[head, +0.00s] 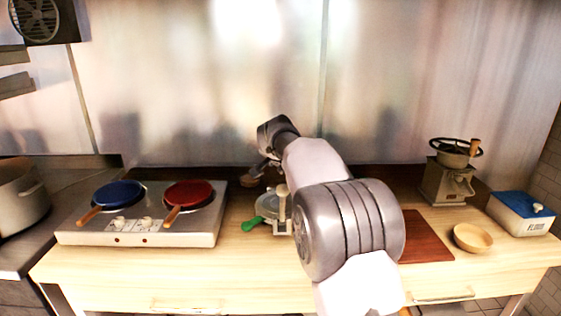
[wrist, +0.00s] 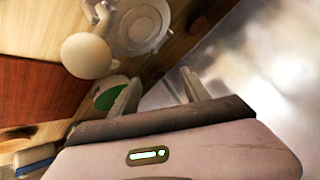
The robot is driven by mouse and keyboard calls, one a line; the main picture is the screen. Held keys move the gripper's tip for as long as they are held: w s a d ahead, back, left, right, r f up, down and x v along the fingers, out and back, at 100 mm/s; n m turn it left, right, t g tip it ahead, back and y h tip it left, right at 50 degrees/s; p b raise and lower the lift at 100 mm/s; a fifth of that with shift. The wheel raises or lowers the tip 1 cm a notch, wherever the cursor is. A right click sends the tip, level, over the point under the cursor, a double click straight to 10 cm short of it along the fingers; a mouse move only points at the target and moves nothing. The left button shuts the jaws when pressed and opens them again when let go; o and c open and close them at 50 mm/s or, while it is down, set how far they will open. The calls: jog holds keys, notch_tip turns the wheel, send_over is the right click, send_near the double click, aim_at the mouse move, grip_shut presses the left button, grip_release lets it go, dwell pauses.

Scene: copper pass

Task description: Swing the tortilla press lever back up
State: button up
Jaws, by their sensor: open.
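The tortilla press (head: 272,222) stands on the wooden counter left of my arm in the head view, partly hidden by it. A cream post (head: 283,205) rises from it, and a green part (head: 250,223) lies at its front left. In the wrist view I see a pale round metal plate (wrist: 140,27) and a cream rounded knob (wrist: 86,55) in front of it. I cannot tell for sure which part is the lever. My gripper (head: 260,168) is open and empty, behind and above the press. Its two fingers (wrist: 157,90) show apart, touching nothing visible.
A double burner (head: 140,240) with blue (head: 118,194) and red (head: 188,193) pans stands left. Right are a brown board (head: 427,240), a wooden bowl (head: 472,238), a grinder (head: 447,185) and a flour box (head: 520,215). A green-filled pale round item (wrist: 108,96) lies near my fingers.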

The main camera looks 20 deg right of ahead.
jog(key=p+v, duration=0.2)
jog(key=v, duration=1.4)
jog(key=shift+a, duration=0.15)
jog(key=shift+s, duration=0.1)
jog(key=s+a+f+n+g+y, duration=0.1)
jog(key=s+a+f+n, duration=0.1)
jog(key=s, duration=1.1)
jog(key=s+a+f+n+g+y, duration=0.1)
jog(key=s+a+f, duration=0.3)
jog(key=s, duration=0.9)
jog(key=s+a+f+n+g+y, duration=0.1)
jog(key=s+a+f+n+y, duration=0.2)
jog(key=s+f, duration=0.4)
jog(key=s, duration=0.6)
jog(key=shift+a+f, duration=0.3)
